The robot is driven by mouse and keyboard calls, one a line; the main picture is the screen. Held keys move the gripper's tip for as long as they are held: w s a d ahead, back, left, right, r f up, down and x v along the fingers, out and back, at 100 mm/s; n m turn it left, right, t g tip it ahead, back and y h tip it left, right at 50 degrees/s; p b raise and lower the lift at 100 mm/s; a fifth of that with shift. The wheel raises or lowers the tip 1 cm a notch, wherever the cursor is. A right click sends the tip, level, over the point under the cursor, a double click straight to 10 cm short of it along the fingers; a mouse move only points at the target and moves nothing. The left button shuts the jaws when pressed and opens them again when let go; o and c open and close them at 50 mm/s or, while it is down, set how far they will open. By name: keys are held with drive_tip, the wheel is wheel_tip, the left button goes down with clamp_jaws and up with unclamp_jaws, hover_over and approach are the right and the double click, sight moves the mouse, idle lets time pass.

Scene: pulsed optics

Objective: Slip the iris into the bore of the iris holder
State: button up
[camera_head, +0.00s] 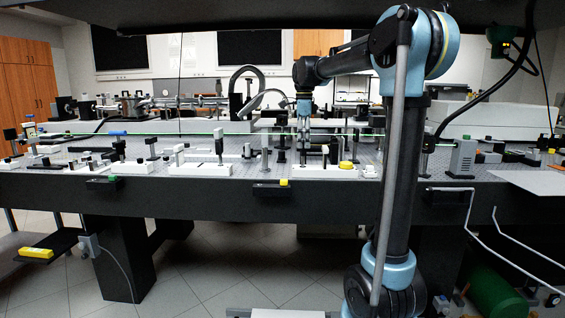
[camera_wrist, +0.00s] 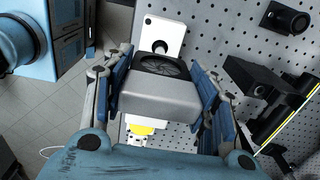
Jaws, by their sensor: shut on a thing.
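In the wrist view my gripper (camera_wrist: 161,82) is shut on a grey block with a dark, round, bladed face, which looks like the iris (camera_wrist: 158,100). Its two blue-lined fingers press on the block's left and right sides. Beyond it is a white plate (camera_wrist: 172,25) with a dark round part on it, perhaps the iris holder's base; I cannot tell for sure, and the block covers part of this area. In the head view my gripper (camera_head: 304,126) points down over the optical table (camera_head: 205,186); the iris is too small to make out there.
A yellow round part (camera_wrist: 146,127) shows below the block. A black post mount (camera_wrist: 286,17) is at the upper right. Several white-based mounts (camera_head: 208,167) crowd the table's front.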

drive_tip(key=shift+w, duration=0.1)
drive_tip(key=shift+r, duration=4.05)
